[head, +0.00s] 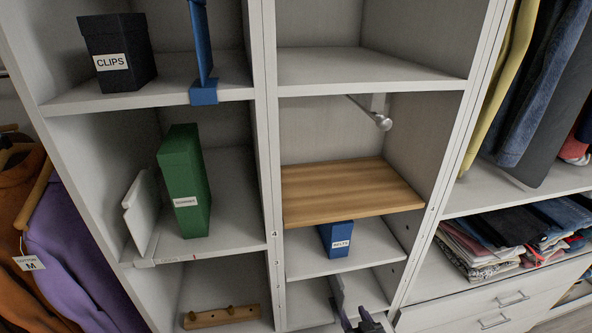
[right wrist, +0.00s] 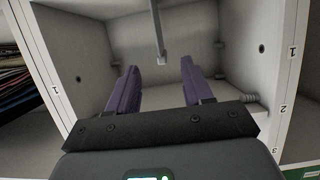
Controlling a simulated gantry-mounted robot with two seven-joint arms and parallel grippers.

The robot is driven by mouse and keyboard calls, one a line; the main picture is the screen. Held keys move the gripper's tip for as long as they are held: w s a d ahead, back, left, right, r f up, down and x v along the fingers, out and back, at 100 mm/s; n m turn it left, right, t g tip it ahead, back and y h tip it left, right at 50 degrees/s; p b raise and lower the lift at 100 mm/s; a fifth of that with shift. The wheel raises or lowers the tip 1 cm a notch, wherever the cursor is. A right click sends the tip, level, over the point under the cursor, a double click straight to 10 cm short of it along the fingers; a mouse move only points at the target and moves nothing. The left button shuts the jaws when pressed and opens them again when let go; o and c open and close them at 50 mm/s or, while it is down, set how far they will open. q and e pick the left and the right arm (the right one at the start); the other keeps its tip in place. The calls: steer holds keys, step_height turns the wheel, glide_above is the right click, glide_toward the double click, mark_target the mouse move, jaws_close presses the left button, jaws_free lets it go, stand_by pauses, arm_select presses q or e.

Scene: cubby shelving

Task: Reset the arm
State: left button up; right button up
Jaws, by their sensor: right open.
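My right gripper (head: 366,322) shows at the bottom edge of the head view, in front of the lowest cubby of the middle column. In the right wrist view its two purple fingers (right wrist: 160,70) are apart with nothing held between them. A grey rod (right wrist: 157,30) comes down from the top of that view, beyond the gap between the fingers. My left gripper is not in view.
Above the right gripper are a blue labelled box (head: 337,239) and a wooden shelf board (head: 350,190). A green box (head: 185,180), a black CLIPS box (head: 118,55) and a wooden peg rail (head: 221,316) stand left. Folded clothes (head: 515,235) lie right.

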steer(key=s+f+g, duration=0.2)
steer(key=s+f, duration=0.1)
steer(key=s, duration=0.5)
steer(key=s+f+g, duration=0.1)
steer(key=s+f, duration=0.2)
steer(key=s, duration=0.4)
steer(key=s+d+r+g+h, duration=0.1)
steer(key=s+r+g, duration=0.25)
steer(key=s, duration=0.45)
steer(key=s+d+r+g, duration=0.1)
steer(key=s+r+g, duration=0.25)
steer(key=s, duration=0.45)
step_height(320, 180, up, 31)
steer(key=p, duration=3.2)
steer(key=shift+s+r+n+g+p, duration=0.2)
steer(key=shift+s+n+g+p, duration=0.1)
steer(key=shift+s+n+p, duration=0.1)
steer(key=shift+a, duration=0.1)
